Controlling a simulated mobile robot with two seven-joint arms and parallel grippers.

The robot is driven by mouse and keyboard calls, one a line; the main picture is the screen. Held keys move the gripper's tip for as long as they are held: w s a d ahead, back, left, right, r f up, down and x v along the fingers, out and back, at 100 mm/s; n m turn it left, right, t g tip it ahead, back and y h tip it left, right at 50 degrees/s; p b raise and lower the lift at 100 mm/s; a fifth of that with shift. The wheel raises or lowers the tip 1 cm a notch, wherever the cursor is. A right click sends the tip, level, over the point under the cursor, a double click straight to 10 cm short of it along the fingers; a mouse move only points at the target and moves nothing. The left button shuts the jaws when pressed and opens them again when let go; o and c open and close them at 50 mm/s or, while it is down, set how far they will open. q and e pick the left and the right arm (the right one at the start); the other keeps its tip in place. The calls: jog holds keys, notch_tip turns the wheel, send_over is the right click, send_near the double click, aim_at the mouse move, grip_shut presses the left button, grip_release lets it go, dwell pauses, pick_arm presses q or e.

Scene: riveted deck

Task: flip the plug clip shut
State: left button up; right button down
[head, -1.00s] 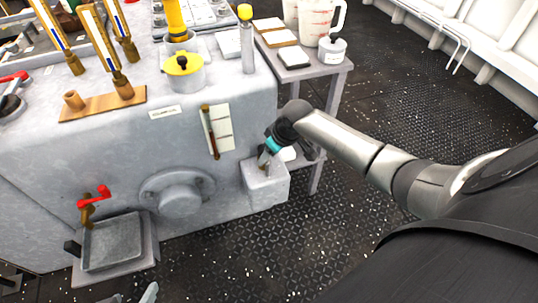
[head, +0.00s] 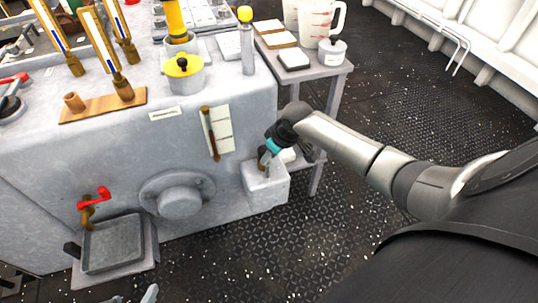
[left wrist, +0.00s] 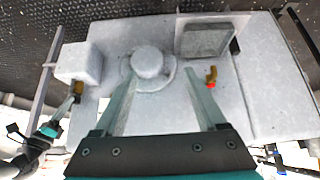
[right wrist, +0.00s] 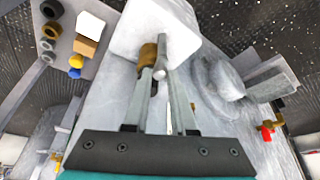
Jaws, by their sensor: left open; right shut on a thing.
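A grey block (head: 264,188) juts from the lower right of the large grey housing. In the right wrist view, a brass-brown fitting (right wrist: 147,56) and a thin silvery bar (right wrist: 162,62) stand at this block, between my right fingertips. They look like the plug and its clip, though the clip's exact position is hard to tell. My right gripper (head: 265,158) is shut on the silvery part, just above the block; its fingers partly hide the fitting. My left gripper (left wrist: 158,78) is open and empty, its fingers wide apart, facing the round boss. Its tips show at the bottom of the head view (head: 150,294).
The round boss (head: 180,198), a red-handled tap (head: 94,198) and a grey tray (head: 112,246) are left of the block. A brown rod (head: 211,134) hangs by a white label card. A side table (head: 318,72) with jugs stands at right. The dark floor in front is clear.

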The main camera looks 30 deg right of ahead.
jog(key=shift+r+p, duration=0.1)
jog(key=shift+p, duration=0.2)
jog(key=m+p, duration=0.1)
jog(key=p, duration=0.1)
jog(key=shift+h+p, duration=0.3)
jog(key=shift+p, duration=0.05)
pick_arm(q)
jog(key=s+a+f+g, duration=0.1)
jog(key=s+a+f+g+y, duration=0.1)
jog(key=f+g, duration=0.1)
jog(key=shift+s+a+f, duration=0.1)
jog(key=shift+s+a, duration=0.15)
jog(key=shift+a, duration=0.15)
pick_arm(e)
jog(key=shift+m, duration=0.3)
jog(key=c, duration=0.7)
grip_release()
jog(key=shift+c, duration=0.2)
